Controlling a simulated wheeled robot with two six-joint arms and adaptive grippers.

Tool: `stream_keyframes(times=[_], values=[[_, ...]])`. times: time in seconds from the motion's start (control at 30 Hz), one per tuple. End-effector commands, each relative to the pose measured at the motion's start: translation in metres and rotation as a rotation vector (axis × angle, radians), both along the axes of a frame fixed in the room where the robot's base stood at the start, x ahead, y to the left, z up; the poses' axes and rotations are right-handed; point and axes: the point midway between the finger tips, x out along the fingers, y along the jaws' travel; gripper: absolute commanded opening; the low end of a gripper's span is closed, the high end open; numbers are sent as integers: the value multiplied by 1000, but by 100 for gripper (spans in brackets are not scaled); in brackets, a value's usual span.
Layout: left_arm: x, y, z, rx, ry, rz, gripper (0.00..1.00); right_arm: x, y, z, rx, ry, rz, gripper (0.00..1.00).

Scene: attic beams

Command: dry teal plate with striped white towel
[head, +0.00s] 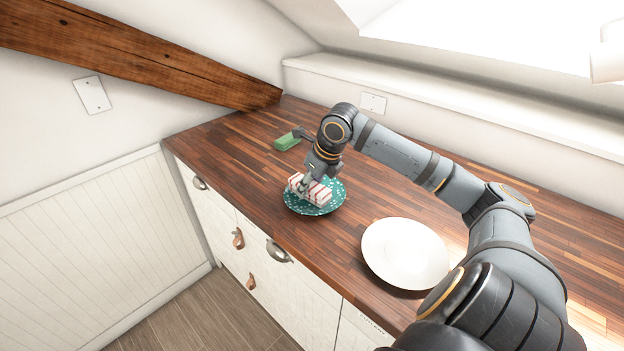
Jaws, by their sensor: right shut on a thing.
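The teal plate (330,207) with white speckles lies on the wooden counter near its front edge. The striped white towel (322,194), folded into a block with red stripes, is on top of the plate. My right gripper (304,187) points down at the plate and is shut on the towel, at the towel's left part. The fingertips are small and partly hidden against the towel. The towel covers much of the plate's upper middle. My left gripper is not in view.
A white plate (405,254) lies on the counter (240,133) to the right, close to my right arm. A green object (286,142) lies behind the teal plate. A sloping wooden beam (150,55) meets the counter's far left end. Bare counter lies left of the teal plate.

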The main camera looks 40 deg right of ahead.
Motion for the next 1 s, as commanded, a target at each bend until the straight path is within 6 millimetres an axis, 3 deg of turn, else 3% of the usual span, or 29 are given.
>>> stream_keyframes(times=[0.23, 0.6, 0.87, 1.0], values=[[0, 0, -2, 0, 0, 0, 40, 0, -3, -1, -2, 2, -1, 12], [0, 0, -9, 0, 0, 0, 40, 3, -35, 0, -2, 2, -2, 12], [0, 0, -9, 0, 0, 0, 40, 3, -36, 1, 0, 1, 0, 12], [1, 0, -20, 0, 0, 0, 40, 1, -33, -2, -4, -1, 2, 12]])
